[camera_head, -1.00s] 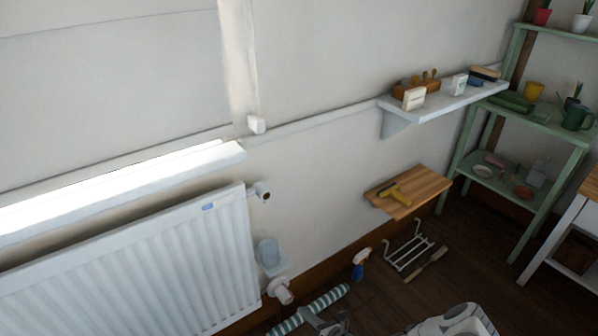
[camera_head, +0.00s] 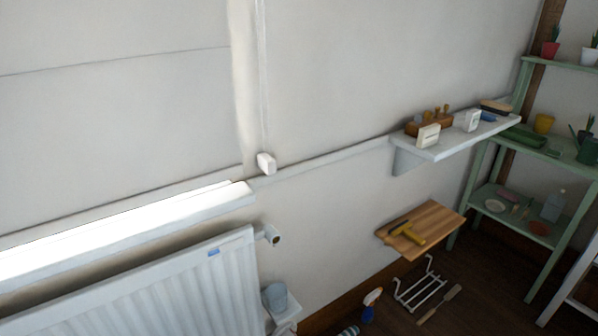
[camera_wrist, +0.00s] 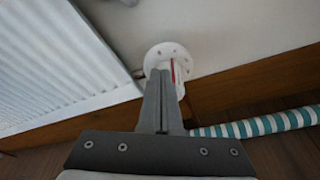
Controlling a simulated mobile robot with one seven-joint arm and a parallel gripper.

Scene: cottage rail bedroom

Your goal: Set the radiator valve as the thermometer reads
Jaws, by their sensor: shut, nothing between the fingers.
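The white radiator valve (camera_wrist: 169,56) shows in the wrist view, at the lower corner of the radiator. It has a round, dotted collar and a red mark on its body. My gripper (camera_wrist: 160,78) is shut and empty, its fingertips in front of the valve and overlapping it; I cannot tell whether they touch. The valve is below the head view. The radiator (camera_head: 190,285) hangs at the left there. Two small white upright devices, one (camera_head: 428,136) left of the other (camera_head: 472,120), stand on the wall shelf; neither can be read as a thermometer.
A grey cup (camera_head: 275,297) stands on a small ledge beside the radiator. A pipe fitting (camera_head: 271,235) sticks out above it. A striped roll (camera_wrist: 265,124) lies right of my gripper. A wooden board (camera_head: 440,218) and a white rack (camera_head: 420,290) are further right.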

